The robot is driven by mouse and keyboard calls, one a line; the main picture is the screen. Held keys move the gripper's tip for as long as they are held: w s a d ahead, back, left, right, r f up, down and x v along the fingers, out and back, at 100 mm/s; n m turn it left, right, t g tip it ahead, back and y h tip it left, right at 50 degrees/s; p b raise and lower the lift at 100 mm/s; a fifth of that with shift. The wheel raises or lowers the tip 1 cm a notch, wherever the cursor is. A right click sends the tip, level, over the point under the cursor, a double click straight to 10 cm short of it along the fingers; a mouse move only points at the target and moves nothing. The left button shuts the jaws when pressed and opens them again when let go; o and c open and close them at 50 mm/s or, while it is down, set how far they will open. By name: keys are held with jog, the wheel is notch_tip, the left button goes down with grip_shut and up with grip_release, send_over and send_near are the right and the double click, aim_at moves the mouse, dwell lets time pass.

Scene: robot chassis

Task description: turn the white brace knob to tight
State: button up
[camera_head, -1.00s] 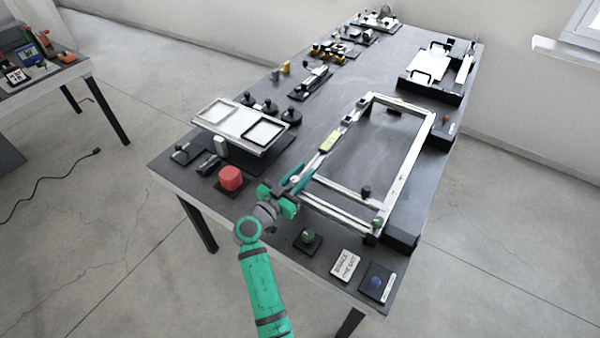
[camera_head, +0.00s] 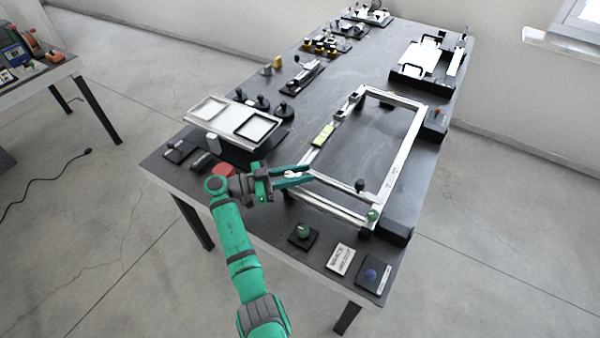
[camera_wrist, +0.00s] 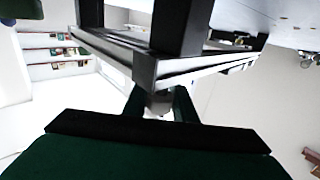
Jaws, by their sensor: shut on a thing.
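The white brace knob (camera_head: 291,175) shows as a small pale patch between the fingers of my gripper (camera_head: 308,175), at the near left corner of the pale metal frame (camera_head: 400,165). In the wrist view, a greyish-white round knob (camera_wrist: 158,104) sits between the two green fingers of my gripper (camera_wrist: 160,108), below the frame's rail (camera_wrist: 170,66). My gripper is shut on the knob. The fingers cover most of it, and I cannot read its turn angle or any tight mark.
A green knob on a black plate (camera_head: 301,235), a lettered white card (camera_head: 341,260) and a blue button plate (camera_head: 373,276) lie along the near edge. A red block (camera_head: 223,170) is partly behind my arm. A tray stand (camera_head: 233,122) stands left.

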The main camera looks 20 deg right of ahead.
jog(key=shift+s+f+g, duration=0.1)
jog(key=shift+g, duration=0.2)
jog(key=o, duration=1)
jog(key=shift+o, duration=0.2)
jog(key=w+a, duration=0.1)
jog(key=a, duration=0.9)
jog(key=shift+w+a, duration=0.3)
jog(key=shift+w, duration=0.1)
